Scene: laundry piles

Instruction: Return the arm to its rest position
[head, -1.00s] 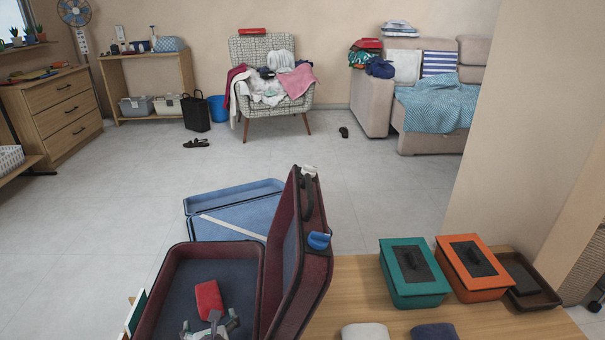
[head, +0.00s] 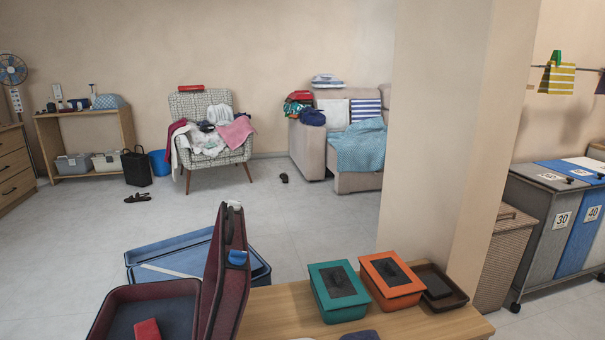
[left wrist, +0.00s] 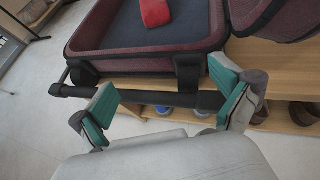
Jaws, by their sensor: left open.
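My left gripper (left wrist: 165,105) shows in the left wrist view, open and empty, its green-padded fingers spread near the suitcase's dark handle bar (left wrist: 140,96); I cannot tell whether they touch it. The open maroon suitcase (head: 104,300) is at the lower left of the head view, its lid standing upright. A red folded item (head: 147,329) lies inside it, and it also shows at the top of the left wrist view (left wrist: 155,12). Neither gripper shows in the head view now.
On the wooden table (head: 275,312) stand a teal box (head: 339,290), an orange box (head: 391,281) and a dark tray (head: 450,303). Behind the suitcase is an open blue case (head: 180,250). A wall column (head: 430,140) rises at right, with laundry bins (head: 535,220) beyond.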

